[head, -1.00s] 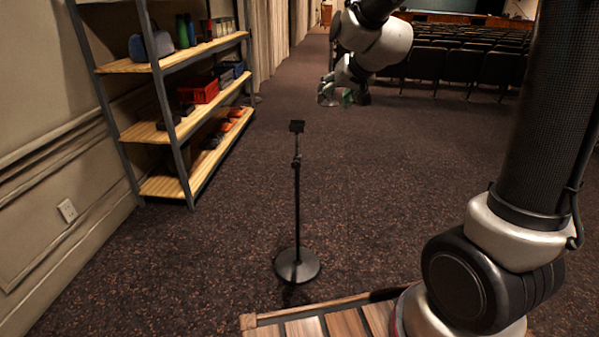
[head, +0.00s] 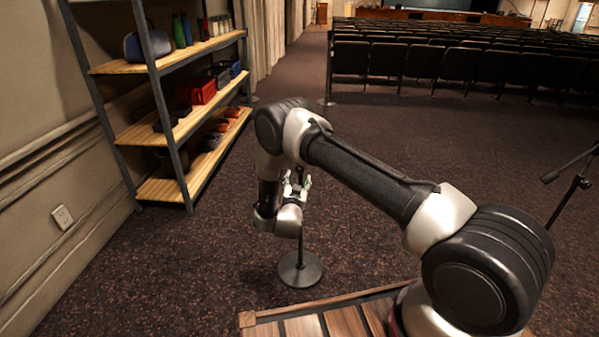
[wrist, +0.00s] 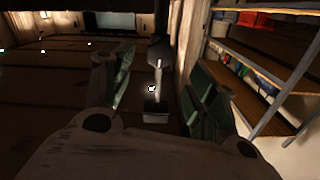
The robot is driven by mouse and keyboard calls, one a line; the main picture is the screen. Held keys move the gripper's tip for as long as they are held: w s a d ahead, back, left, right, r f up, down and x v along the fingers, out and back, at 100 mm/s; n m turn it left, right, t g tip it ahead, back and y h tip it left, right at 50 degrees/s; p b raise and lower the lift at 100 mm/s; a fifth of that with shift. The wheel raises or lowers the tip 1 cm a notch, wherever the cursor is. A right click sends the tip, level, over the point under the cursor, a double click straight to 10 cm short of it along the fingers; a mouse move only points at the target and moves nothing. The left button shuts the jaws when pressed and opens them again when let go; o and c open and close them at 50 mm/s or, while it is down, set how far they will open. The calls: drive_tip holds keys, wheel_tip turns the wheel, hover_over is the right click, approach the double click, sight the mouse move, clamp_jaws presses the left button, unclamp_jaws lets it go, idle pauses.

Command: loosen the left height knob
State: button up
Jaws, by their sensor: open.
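A slim black stand with a round base (head: 300,269) stands on the carpet in the head view. My arm hides most of its upper pole and its height knob there. My gripper (head: 298,186) is open at the upper part of the stand. In the wrist view its two green-padded fingers (wrist: 160,92) stand apart, with the stand's pale upper rod (wrist: 158,78) showing between them. A dark collar-like part (wrist: 160,52) and a small dark block (wrist: 155,113) sit at the rod's ends. I cannot tell which part is the knob, or whether a finger touches it.
A metal shelf with wooden boards (head: 160,188) stands along the left wall, holding bins and bottles. A second black stand (head: 575,187) with a slanted arm is at the right. Rows of seats (head: 440,60) fill the back. Carpet lies clear between.

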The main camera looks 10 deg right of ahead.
sight(300, 170)
drive_tip(key=x, duration=0.7)
drive_tip(key=shift+w+d+f, duration=0.1)
drive_tip(key=shift+w, duration=0.1)
drive_tip(key=shift+c, duration=0.2)
drive_tip(key=c, duration=1)
